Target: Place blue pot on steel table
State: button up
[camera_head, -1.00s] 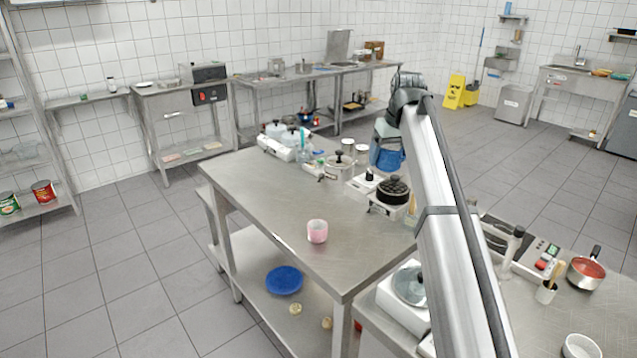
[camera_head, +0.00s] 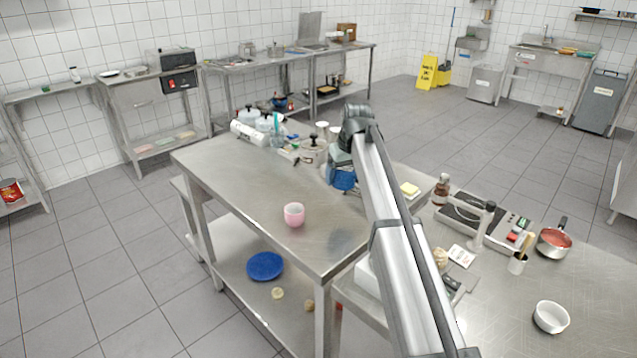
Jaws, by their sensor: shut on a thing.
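A blue pot (camera_head: 342,178) shows in part at the far end of my arm, just left of the arm and over the right side of the steel table (camera_head: 235,185). It moves along with my arm, so my gripper appears shut on it. The arm covers much of this spot, and the fingers cannot be made out. I cannot tell whether the pot's underside touches anything.
A pink cup (camera_head: 294,215) stands near the table's front edge. Several lidded pots and bottles crowd the table's far end. The table's left and middle are bare. A blue plate (camera_head: 265,266) lies on the shelf below. A red pan (camera_head: 554,240) stands on the right counter.

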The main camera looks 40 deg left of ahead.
aim_at(349, 171)
notch_tip(349, 171, down, 9)
jog(key=shift+f, duration=0.1)
dwell(0.4)
jog(key=shift+f, duration=0.1)
jog(key=o, duration=1.2)
jog(key=v, duration=1.2)
